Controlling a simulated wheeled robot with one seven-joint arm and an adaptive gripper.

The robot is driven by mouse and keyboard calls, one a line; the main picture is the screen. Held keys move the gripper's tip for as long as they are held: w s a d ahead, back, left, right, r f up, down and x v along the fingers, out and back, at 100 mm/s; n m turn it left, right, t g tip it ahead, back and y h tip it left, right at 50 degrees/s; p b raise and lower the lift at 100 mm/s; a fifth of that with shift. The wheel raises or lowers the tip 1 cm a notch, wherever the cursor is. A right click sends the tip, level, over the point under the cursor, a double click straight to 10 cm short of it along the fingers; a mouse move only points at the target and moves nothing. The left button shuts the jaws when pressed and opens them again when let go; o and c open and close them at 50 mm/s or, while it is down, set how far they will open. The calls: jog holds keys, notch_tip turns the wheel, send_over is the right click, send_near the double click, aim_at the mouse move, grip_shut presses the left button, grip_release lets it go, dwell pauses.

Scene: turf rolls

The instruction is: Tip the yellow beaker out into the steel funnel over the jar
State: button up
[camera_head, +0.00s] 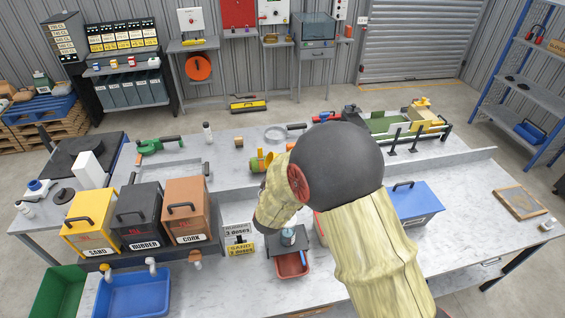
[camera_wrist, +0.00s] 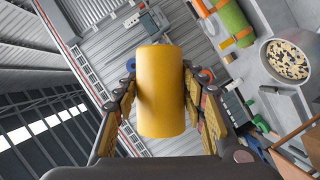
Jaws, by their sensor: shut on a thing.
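The yellow beaker (camera_wrist: 160,92) shows large in the middle of the wrist view, side wall toward the camera. My gripper (camera_wrist: 162,100) is shut on it, one finger on each side. Its mouth and contents are not visible. A round steel-rimmed vessel (camera_wrist: 287,60) with dark and pale bits in it shows at the right of the wrist view, apart from the beaker. I cannot tell whether it is the funnel. I cannot make out the jar for certain. In the head view my arm covers the gripper and the beaker.
Sand (camera_head: 88,222), rubber (camera_head: 138,215) and cork (camera_head: 187,209) bins stand left on the bench. A red tray (camera_head: 291,265) is at the front, a blue box (camera_head: 415,203) right of my arm. A green-and-orange roll (camera_head: 260,162) lies behind.

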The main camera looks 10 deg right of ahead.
jog(key=shift+d+r+m+g+y, duration=0.25)
jog(key=shift+d+m+g+y, duration=0.05)
jog(key=shift+d+m, duration=0.4)
jog(key=shift+d+r+m+y+b, duration=0.2)
jog(key=shift+m+y+b, duration=0.3)
jog(key=shift+m+b, duration=0.45)
jog(key=shift+d+m+g+y+b, duration=0.3)
jog(key=shift+d+m+y+b, duration=0.3)
jog(key=shift+b, duration=0.35)
jog(key=m+b, duration=0.1)
jog(key=b, duration=0.1)
jog(key=shift+r+m+y+b, duration=0.15)
jog(key=shift+m+y+b, duration=0.1)
jog(key=shift+y+b, duration=0.15)
jog(key=b, duration=0.1)
jog(key=m+b, duration=0.1)
jog(key=shift+d+r+y+b, duration=0.2)
jog(key=shift+d+y+b, duration=0.1)
jog(key=shift+d+y, duration=0.1)
jog(key=shift+d+r+m+p, duration=0.1)
jog(key=shift+r+m+p, duration=0.25)
jog(key=shift+m+p, duration=0.1)
jog(key=shift+y, duration=0.4)
jog(key=shift+m, duration=0.25)
jog(key=shift+f, duration=0.1)
